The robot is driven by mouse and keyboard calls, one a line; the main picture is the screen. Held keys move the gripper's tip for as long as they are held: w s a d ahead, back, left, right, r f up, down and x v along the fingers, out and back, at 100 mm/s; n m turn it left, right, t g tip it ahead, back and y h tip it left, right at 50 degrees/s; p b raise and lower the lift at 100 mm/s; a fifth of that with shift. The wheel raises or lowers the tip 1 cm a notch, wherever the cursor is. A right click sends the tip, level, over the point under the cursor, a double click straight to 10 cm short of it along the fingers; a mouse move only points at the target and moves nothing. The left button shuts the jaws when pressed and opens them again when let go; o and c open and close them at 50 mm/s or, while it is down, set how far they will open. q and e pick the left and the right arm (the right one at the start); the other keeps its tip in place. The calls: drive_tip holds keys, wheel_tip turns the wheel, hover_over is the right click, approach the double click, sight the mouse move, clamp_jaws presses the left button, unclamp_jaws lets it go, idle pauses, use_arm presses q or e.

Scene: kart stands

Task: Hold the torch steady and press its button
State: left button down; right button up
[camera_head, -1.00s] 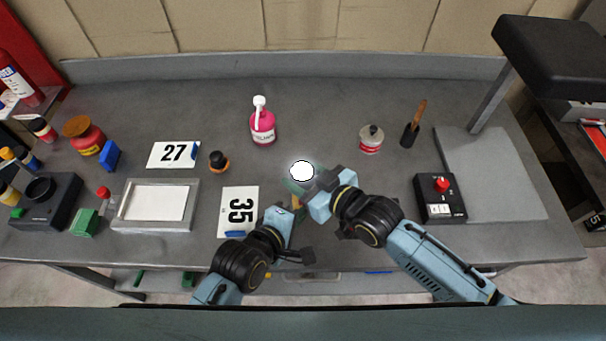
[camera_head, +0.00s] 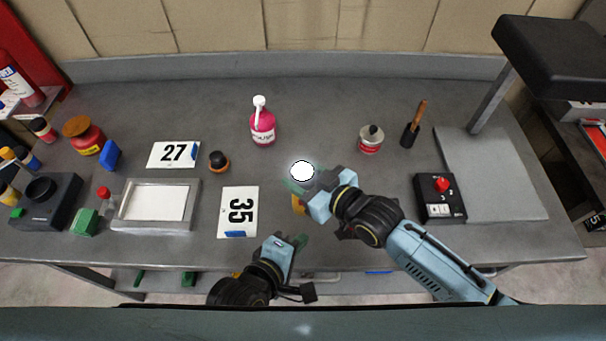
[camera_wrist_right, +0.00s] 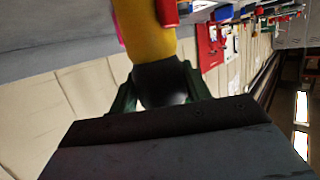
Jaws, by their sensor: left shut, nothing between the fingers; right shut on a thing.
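The torch has a yellow body (camera_head: 298,204) and a bright white glowing end (camera_head: 302,171) in the head view. My right gripper (camera_head: 303,186) is shut on it above the table. In the right wrist view the green fingers close on the torch's black part (camera_wrist_right: 160,85), with the yellow body (camera_wrist_right: 148,38) beyond and a red button (camera_wrist_right: 168,12) on its side. My left gripper (camera_head: 299,240) is shut and empty, apart from the torch, near the table's front edge.
A control box with a red button (camera_head: 440,198) stands to the right. The table's middle back is clear.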

drive_tip(key=o, duration=1.2)
drive_tip(key=v, duration=1.2)
drive_tip(key=shift+r, duration=0.1)
